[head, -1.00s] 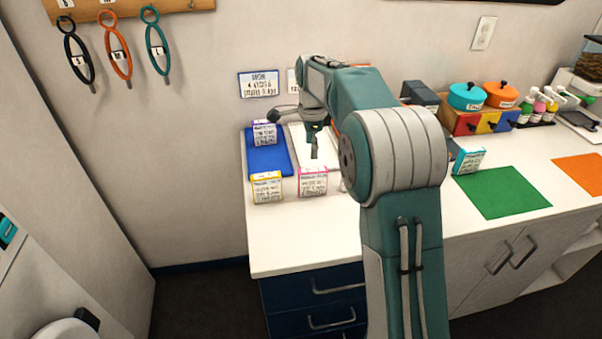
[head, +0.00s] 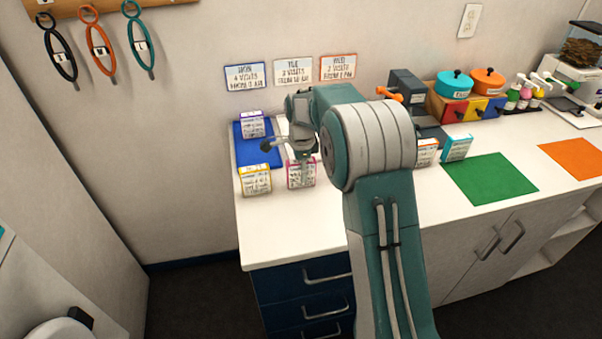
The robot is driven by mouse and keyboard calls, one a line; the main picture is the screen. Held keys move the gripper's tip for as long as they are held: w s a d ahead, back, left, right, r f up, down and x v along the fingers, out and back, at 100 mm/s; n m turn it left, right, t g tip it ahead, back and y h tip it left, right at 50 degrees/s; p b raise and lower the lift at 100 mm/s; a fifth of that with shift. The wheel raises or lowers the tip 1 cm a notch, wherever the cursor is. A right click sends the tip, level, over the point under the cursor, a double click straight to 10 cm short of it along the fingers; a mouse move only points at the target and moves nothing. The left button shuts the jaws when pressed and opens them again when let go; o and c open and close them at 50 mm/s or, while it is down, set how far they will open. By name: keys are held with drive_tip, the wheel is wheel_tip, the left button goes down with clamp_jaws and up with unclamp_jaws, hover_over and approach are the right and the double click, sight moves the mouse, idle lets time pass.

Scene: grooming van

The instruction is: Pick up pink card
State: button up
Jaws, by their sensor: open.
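The pink card (head: 301,177) stands upright near the front left of the white counter, its top edge pink and its face covered with writing. My gripper (head: 304,165) points down at the card's upper part and hides some of it. The gripper is open. I cannot tell whether its fingers are around the card or just in front of or behind it.
A yellow-edged card (head: 256,180) stands close left of the pink one. A purple-edged card (head: 253,125) stands on a blue mat (head: 243,157) behind. Orange-edged (head: 426,152) and teal (head: 456,148) cards stand right of my arm. A green mat (head: 490,178) lies clear.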

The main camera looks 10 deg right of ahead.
drive_tip(key=shift+a, duration=0.1)
clamp_jaws()
